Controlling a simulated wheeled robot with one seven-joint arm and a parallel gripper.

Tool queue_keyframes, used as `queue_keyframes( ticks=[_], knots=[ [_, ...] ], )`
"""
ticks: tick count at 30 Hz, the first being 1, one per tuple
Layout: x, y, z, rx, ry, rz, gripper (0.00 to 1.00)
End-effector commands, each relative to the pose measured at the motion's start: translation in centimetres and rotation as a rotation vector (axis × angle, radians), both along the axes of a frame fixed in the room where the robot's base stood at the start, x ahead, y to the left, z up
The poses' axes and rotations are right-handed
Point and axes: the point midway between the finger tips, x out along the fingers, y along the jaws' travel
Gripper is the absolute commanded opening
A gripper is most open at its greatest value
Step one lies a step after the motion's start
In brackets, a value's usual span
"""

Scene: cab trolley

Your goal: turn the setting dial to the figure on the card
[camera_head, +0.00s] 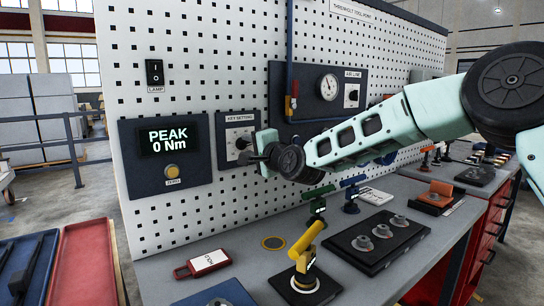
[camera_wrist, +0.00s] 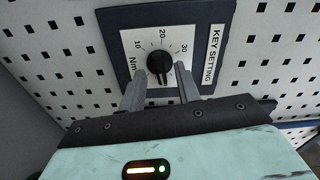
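The setting dial (camera_wrist: 159,62) is a round black knob on a white plate marked 10, 20, 30 and Nm, labelled KEY SETTING. In the head view the dial (camera_head: 242,143) sits on the pegboard, partly behind my gripper (camera_head: 256,150). In the wrist view my gripper (camera_wrist: 159,72) is open, with one grey finger on each side of the dial's lower part. I see gaps between fingers and knob, so they look apart from it. I cannot tell which figure the dial points to. A white card (camera_head: 375,196) lies on the bench; its print is too small to read.
A display (camera_head: 168,138) left of the dial reads PEAK 0 Nm, above a yellow ZERO button (camera_head: 172,171). A gauge panel (camera_head: 318,92) is to the right.

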Motion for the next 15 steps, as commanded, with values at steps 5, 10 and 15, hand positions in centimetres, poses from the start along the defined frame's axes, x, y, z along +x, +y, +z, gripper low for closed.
queue_keyframes(
  ticks=[5, 10, 15],
  knots=[
    [-2.8, -2.1, -0.2, -0.002, -0.002, -0.002, 0.33],
    [-6.1, -4.3, -0.2, -0.003, -0.001, -0.002, 0.33],
    [-9.3, -6.4, -0.1, -0.004, -0.003, -0.003, 0.33]
  ],
)
